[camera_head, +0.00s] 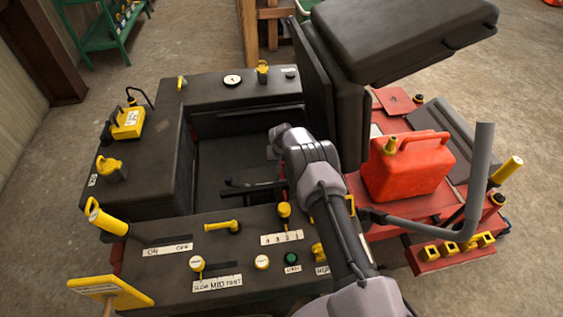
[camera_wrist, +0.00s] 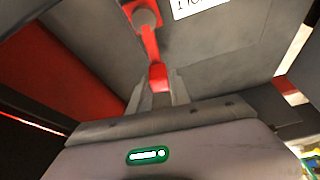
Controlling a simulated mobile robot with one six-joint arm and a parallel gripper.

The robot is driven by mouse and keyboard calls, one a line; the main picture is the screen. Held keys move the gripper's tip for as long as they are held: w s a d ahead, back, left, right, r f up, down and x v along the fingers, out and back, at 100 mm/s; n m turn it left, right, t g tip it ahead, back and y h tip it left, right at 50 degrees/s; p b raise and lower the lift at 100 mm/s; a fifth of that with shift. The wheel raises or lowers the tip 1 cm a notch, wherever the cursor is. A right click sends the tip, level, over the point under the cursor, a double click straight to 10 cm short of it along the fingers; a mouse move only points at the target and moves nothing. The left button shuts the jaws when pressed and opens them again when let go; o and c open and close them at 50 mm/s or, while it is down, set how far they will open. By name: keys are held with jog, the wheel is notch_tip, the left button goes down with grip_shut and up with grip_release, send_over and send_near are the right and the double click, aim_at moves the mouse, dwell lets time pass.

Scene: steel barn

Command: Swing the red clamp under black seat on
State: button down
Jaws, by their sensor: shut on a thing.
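The red clamp (camera_wrist: 150,45) shows in the wrist view, a slim red lever hanging from a round grey pivot on a red mount, against a dark grey panel. My gripper (camera_wrist: 158,88) is shut on the lower end of its lever. The black seat (camera_head: 400,35) is at the top right of the head view, with an upright dark back panel beside it. My arm reaches toward the underside region of the seat, and its wrist covers part of the view. The clamp cannot be seen in the head view.
A dark console with yellow levers and knobs (camera_head: 222,226) lies in front and left of my arm. A red jerrycan (camera_head: 408,167) stands on the red deck at right, near a bent grey bar (camera_head: 478,180). A white label (camera_wrist: 195,6) is near the clamp.

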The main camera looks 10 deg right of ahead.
dwell(0.3)
jog(key=shift+a+n+y, duration=0.3)
jog(key=shift+a+n, duration=0.2)
jog(key=shift+n, duration=0.3)
jog(key=c, duration=1.2)
grip_release()
jog(key=p+v, duration=0.8)
jog(key=v, duration=0.9)
jog(key=shift+r, duration=0.25)
